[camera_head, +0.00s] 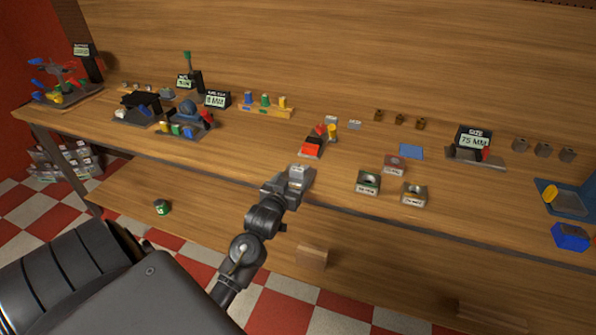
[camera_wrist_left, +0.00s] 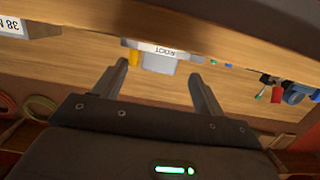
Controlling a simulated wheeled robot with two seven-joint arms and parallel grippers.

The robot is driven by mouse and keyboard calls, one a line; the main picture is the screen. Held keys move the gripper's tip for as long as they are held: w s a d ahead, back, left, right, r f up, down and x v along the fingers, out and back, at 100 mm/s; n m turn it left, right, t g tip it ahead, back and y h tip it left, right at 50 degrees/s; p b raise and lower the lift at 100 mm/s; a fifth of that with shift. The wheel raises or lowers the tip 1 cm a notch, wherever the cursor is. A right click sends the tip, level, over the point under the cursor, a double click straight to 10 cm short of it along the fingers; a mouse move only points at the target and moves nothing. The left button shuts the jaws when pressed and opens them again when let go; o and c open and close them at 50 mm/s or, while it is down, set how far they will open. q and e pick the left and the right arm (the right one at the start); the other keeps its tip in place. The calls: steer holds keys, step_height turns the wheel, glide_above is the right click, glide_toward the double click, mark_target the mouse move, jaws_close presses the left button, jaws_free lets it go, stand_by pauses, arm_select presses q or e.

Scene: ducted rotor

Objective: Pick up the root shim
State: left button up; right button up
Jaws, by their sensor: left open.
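The piece labelled ROOT, a small pale grey block on a plate, shows in the left wrist view (camera_wrist_left: 160,60). It sits at the bench edge, just beyond and between my spread fingertips, and I see gaps on both sides of it. In the head view the pale grey piece (camera_head: 297,171) at the front edge of the bench is partly covered by my left gripper (camera_head: 291,182). My left gripper is open and empty, and its two fingers also show in the left wrist view (camera_wrist_left: 157,78). My right gripper is out of view.
A red-and-black piece (camera_head: 312,146) stands just behind the gripper on the wooden bench (camera_head: 240,135). To the right are labelled blocks (camera_head: 368,183), a blue mat (camera_head: 411,151) and a 75 MM sign (camera_head: 474,138). A lower shelf (camera_head: 230,215) runs below.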

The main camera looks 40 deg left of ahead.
mark_target(296, 175)
arm_select(q)
steer(key=shift+p+x, duration=0.7)
steer(key=shift+x, duration=1.9)
steer(key=shift+f, duration=0.1)
steer(key=shift+c, duration=0.4)
steer(key=c, duration=1)
